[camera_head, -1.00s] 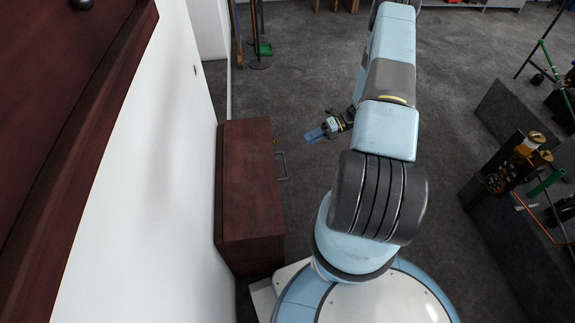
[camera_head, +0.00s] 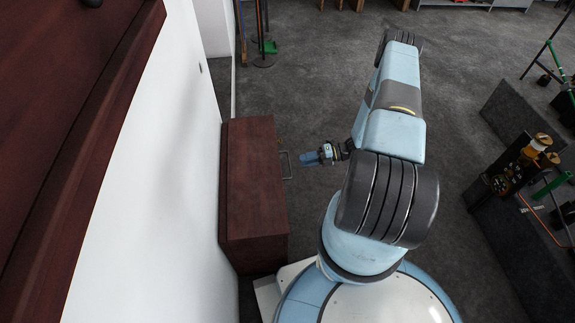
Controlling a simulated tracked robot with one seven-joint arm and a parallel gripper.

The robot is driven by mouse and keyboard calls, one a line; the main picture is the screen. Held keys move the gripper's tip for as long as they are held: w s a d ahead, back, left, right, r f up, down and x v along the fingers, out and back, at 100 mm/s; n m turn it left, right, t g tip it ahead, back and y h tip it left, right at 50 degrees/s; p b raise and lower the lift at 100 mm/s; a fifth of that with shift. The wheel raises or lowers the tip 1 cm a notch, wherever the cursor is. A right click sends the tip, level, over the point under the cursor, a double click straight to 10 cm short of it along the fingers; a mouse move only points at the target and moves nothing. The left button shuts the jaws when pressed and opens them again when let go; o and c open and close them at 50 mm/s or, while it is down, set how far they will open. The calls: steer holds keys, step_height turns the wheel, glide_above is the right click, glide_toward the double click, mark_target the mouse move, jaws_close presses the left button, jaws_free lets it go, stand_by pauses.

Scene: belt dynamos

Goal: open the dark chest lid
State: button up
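The dark chest (camera_head: 252,185) is a reddish-brown box standing against the white wall, left of my arm. Its lid looks closed. A grey metal handle (camera_head: 287,165) sticks out from its right side near the top edge. A small gap seems to show between the fingertips and the handle. From this high view I cannot tell whether the fingers are apart or shut.
The white wall (camera_head: 150,190) runs close along the chest's left side. Dark grey carpet is free around my gripper. A dark block with brass and amber apparatus (camera_head: 525,160) stands at the right. Poles on stands (camera_head: 263,60) are beyond the chest.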

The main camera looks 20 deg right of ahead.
mark_target(290, 164)
steer(key=x, duration=0.7)
steer(key=shift+a, duration=0.25)
steer(key=shift+c, duration=0.3)
jaws_close()
steer(key=shift+f, duration=0.1)
